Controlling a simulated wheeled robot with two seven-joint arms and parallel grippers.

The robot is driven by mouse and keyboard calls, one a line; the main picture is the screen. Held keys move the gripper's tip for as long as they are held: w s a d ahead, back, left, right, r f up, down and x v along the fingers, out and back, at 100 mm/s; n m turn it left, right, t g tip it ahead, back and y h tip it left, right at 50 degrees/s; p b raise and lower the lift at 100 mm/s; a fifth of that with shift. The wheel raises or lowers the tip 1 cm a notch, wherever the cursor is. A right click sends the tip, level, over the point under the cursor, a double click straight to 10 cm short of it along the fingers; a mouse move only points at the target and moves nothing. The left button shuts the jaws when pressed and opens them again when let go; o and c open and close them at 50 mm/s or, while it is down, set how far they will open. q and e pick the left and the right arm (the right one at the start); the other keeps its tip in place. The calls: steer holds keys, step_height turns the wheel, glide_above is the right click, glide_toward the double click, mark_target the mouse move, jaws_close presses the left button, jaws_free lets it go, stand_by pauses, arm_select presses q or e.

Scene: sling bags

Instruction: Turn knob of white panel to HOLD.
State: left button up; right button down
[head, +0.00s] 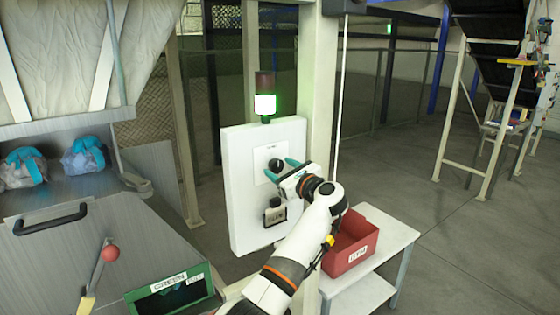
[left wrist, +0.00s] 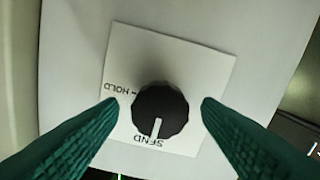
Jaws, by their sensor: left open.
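The white panel (head: 240,190) stands upright on a post. Its round black knob (head: 275,165) sits on a white label sheet. In the left wrist view the knob (left wrist: 160,110) has a white pointer line aimed at the word SEND, at the bottom of the label (left wrist: 185,72). The word HOLD is at the label's left, with a short dash. My left gripper (head: 282,167) is at the panel, its green fingers open. In the left wrist view the fingers (left wrist: 160,112) flank the knob, with gaps on both sides. My right gripper is not in view.
A lit green lamp (head: 265,104) stands above the panel, and a dark box (head: 275,212) is mounted below the knob. A red bin (head: 350,242) is on a white table (head: 385,262) at right. A green-framed bin (head: 170,292) and a grey chute are at left.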

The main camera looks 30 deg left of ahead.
arm_select(q)
steer(key=shift+w+a, duration=0.2)
steer(key=shift+a, duration=0.15)
steer(key=shift+c, duration=0.5)
